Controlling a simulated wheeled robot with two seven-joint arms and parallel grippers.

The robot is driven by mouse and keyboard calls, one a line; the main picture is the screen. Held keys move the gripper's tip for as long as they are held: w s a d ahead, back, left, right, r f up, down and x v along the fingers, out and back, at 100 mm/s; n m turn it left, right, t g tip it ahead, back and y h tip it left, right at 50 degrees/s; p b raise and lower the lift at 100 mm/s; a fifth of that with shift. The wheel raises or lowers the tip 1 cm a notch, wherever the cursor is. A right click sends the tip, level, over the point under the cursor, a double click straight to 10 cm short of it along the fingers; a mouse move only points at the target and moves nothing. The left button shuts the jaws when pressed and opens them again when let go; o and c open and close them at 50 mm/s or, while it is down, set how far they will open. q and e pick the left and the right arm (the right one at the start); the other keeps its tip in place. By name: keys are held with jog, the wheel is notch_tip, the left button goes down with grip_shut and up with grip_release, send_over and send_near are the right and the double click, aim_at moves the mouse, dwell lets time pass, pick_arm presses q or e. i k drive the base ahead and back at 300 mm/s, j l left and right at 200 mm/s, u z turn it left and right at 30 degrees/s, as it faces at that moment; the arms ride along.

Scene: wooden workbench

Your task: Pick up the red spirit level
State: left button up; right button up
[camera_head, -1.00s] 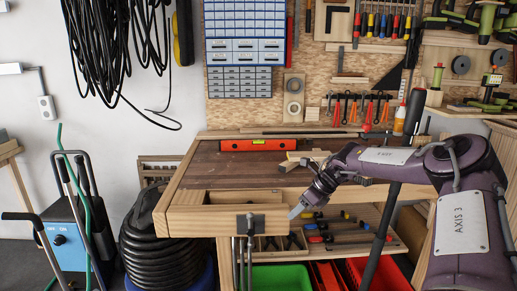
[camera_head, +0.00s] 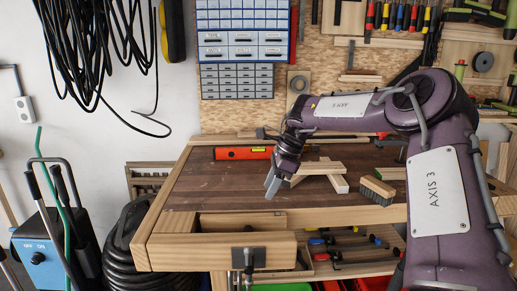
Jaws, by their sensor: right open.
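My right gripper (camera_head: 272,186) is open and empty, pointing down above the dark bench top, in front and to the right of the level. I cannot see it touching anything. My left gripper is out of view.
Wooden pieces (camera_head: 335,180) lie just right of my right gripper, with a brush (camera_head: 377,190) beyond them. The workbench top (camera_head: 210,188) is clear at left.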

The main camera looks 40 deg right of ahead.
aim_at(264, 152)
jog(key=i+l, duration=0.35)
jog(key=l, duration=0.15)
jog(key=i+l, duration=0.35)
jog(key=l, duration=0.15)
jog(key=i+l, duration=0.35)
jog(key=l, duration=0.1)
